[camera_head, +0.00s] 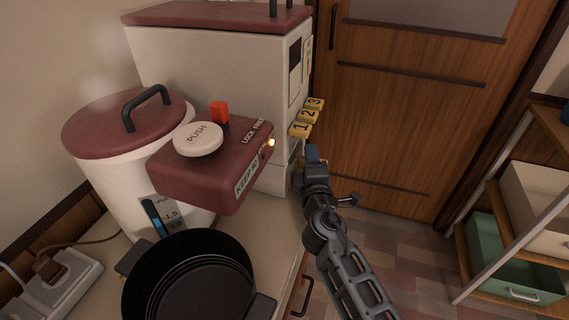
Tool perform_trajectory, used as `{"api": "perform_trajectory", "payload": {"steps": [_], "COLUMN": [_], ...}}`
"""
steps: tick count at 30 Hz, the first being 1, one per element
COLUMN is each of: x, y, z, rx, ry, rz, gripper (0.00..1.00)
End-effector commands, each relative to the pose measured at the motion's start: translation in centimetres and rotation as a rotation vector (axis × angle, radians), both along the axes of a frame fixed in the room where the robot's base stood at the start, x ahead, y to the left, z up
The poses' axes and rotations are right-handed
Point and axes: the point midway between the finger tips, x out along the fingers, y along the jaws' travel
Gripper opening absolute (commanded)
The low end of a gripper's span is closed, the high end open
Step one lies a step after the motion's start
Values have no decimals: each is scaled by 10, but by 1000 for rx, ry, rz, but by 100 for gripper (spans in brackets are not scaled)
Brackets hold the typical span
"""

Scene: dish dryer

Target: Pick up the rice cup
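I cannot make out a rice cup in this view. My gripper (313,165) is at the right side of the tall cream rice dispenser (221,62), below its yellow keys (306,117) marked 1, 2 and 3. A small blue patch shows at the gripper's top. My arm comes up from the lower right and hides part of the area around the gripper. The fingers are too small and dark to tell whether they are open or shut, or whether they hold anything.
A hot-water pot (115,172) with a maroon lid and PUSH button stands left, in front of the dispenser. A black pan (190,285) sits before it, beside a power strip (55,285). Open floor lies right of the counter, with a shelf (484,245) beyond.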

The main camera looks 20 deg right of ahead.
Motion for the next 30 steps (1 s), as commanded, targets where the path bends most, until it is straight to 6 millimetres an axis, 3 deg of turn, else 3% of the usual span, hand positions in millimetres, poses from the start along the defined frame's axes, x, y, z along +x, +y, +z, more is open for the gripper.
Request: {"api": "perform_trajectory", "payload": {"steps": [11, 20, 26, 30], "x": [0, 0, 0, -13], "y": [0, 0, 0, -19], "z": [-1, 2, 19, 15], "rx": [0, 1, 1, 0], "ry": [1, 0, -2, 1], "rz": [0, 0, -1, -4], "gripper": [1, 0, 0, 0]}}
